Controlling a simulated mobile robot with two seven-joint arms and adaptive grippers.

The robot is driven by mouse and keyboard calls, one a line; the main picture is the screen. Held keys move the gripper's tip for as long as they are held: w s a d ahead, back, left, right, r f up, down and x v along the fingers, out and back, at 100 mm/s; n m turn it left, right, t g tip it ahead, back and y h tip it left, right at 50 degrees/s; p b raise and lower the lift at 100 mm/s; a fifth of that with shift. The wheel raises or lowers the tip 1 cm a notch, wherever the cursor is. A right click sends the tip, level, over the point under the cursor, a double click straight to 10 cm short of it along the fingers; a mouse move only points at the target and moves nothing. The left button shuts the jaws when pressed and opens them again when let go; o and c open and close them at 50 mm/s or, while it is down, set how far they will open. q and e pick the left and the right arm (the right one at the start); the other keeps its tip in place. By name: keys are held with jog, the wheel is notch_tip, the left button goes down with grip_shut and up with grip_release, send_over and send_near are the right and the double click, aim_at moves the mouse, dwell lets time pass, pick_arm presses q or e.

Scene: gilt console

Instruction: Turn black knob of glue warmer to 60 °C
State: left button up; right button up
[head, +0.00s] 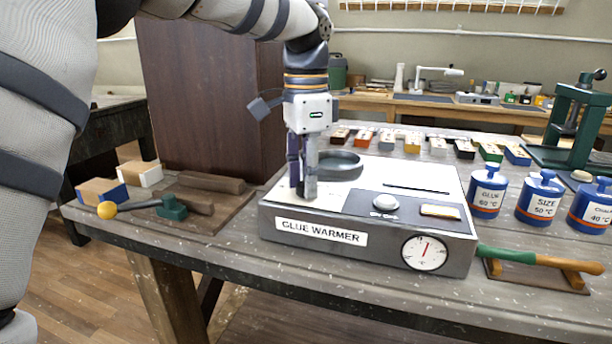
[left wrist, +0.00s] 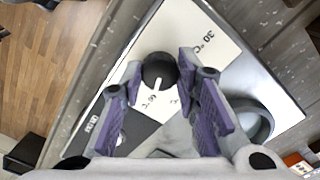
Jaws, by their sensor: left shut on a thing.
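The glue warmer (head: 381,252) is a low grey box with a pale top, a name plate and a round dial (head: 425,252) with a red needle. My left gripper (head: 304,192) points down at the left part of its top. The black knob (left wrist: 158,69) shows in the left wrist view between the fingertips of my left gripper (left wrist: 159,72), which is shut on it. A white pointer mark runs from the knob toward a partly covered marking. A "30 °C" marking (left wrist: 216,33) shows to the upper right.
A dark round pan (head: 340,165) sits on the warmer behind the gripper. Blue jars labelled glue (head: 487,192), size (head: 538,200) and chalk stand to the right. A green-handled tool (head: 505,254) lies by the warmer. A yellow-tipped tool (head: 150,207) lies on the left.

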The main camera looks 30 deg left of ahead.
dwell(0.5)
pick_arm(q)
jog(key=o, duration=1.2)
jog(key=shift+c, duration=0.2)
notch_tip(320, 180, up, 12)
